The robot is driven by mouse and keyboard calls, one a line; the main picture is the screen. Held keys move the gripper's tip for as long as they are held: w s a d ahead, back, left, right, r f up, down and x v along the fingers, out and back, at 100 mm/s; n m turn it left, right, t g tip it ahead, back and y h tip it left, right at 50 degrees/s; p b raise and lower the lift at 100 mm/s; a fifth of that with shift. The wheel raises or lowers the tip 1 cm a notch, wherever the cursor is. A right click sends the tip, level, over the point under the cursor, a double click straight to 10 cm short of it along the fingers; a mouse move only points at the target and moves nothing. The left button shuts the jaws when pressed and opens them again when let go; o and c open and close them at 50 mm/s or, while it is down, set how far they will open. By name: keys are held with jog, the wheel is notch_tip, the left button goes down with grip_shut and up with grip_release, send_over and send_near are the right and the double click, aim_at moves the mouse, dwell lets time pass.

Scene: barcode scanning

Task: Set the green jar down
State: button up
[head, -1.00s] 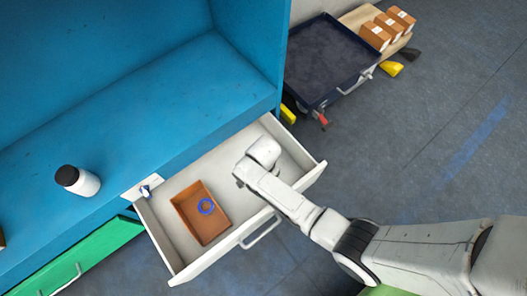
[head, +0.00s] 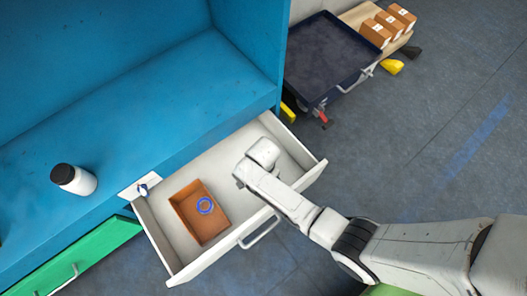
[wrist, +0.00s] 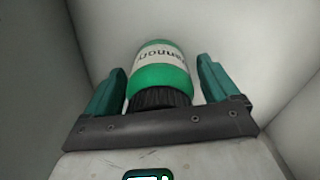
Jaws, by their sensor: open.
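The green jar (wrist: 160,68) shows in the wrist view, with a white printed label and a black ribbed lid towards me. It appears to rest inside the open white drawer (head: 172,257), against the pale surface. My gripper (wrist: 160,78) is open, with one teal finger on each side of the jar and a visible gap on both sides. In the head view my wrist is over the right part of the drawer and hides the jar and the fingers.
A white bottle with a black lid (head: 74,179) stands on the blue shelf (head: 130,110). A dark tray cart (head: 325,60) and several boxes (head: 390,25) are beyond.

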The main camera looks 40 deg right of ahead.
notch_tip(320, 180, up, 12)
jog(key=p, duration=0.7)
jog(key=shift+r, duration=0.15)
jog(key=s+d+r+n, duration=0.4)
jog(key=s+r+n, duration=0.3)
jog(key=s+r, duration=0.1)
jog(key=s+d+r+n+t, duration=0.1)
jog(key=s+d+r+n, duration=0.2)
jog(key=s+r+n, duration=0.4)
jog(key=shift+s+d+r+n, duration=0.35)
jog(key=shift+s+r+n, duration=0.05)
jog(key=shift+s+r, duration=0.25)
